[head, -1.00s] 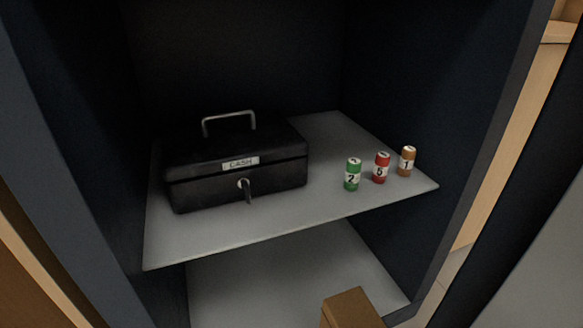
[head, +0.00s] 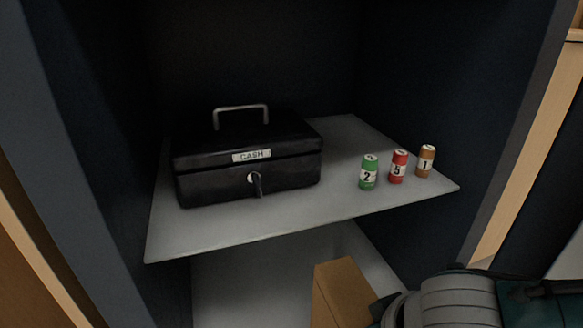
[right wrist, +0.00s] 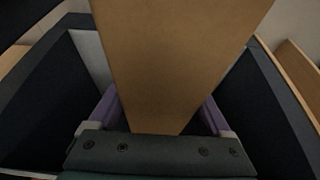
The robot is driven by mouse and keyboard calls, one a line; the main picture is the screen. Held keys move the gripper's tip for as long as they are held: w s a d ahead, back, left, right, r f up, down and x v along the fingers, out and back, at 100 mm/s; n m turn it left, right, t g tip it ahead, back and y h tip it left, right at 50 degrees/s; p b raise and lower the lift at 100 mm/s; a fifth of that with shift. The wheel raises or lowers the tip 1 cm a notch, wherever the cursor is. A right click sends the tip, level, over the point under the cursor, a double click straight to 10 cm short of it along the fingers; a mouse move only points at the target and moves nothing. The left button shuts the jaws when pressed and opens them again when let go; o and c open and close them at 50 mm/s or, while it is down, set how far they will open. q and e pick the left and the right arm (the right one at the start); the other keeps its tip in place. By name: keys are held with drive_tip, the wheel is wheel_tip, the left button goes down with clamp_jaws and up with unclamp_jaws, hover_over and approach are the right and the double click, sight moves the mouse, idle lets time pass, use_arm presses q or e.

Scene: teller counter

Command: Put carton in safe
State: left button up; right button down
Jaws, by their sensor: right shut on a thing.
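The brown carton (head: 342,292) is at the bottom of the head view, in front of the safe's lower space. It also fills the middle of the right wrist view (right wrist: 178,65). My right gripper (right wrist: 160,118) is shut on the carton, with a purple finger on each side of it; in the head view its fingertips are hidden. The open safe (head: 445,90) has dark walls and a grey shelf (head: 230,235). Below the shelf is a grey floor (head: 240,285), partly hidden by the carton. My left gripper is not in view.
A black cash box (head: 290,172) with a handle and key stands on the shelf's left and middle. A green roll (head: 368,172), a red roll (head: 398,167) and a brown roll (head: 425,161) stand at the shelf's right. Bare shelf runs along its front edge.

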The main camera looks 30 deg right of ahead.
sight(352, 315)
drive_tip(key=shift+w+d+f+b, duration=0.1)
drive_tip(key=shift+w+d+b, duration=0.1)
drive_tip(key=shift+w+b, duration=0.5)
drive_tip(key=shift+w+d+f+b, duration=0.15)
drive_tip(key=shift+w+b, duration=0.3)
drive_tip(key=shift+w, duration=0.45)
drive_tip(key=shift+w+d+b, duration=0.2)
drive_tip(key=shift+w+b, duration=0.35)
drive_tip(key=shift+w, duration=0.25)
drive_tip(key=w+b, duration=0.2)
drive_tip(key=w, duration=0.1)
drive_tip(key=shift+w+d+b, duration=0.1)
drive_tip(key=shift+d+b, duration=0.3)
drive_tip(key=w+b, duration=0.2)
drive_tip(key=w+d+b, duration=0.1)
drive_tip(key=w+b, duration=0.3)
drive_tip(key=shift+w+d+b, duration=0.1)
drive_tip(key=shift+d+b, duration=0.15)
drive_tip(key=shift+b, duration=0.15)
drive_tip(key=shift+f, duration=0.4)
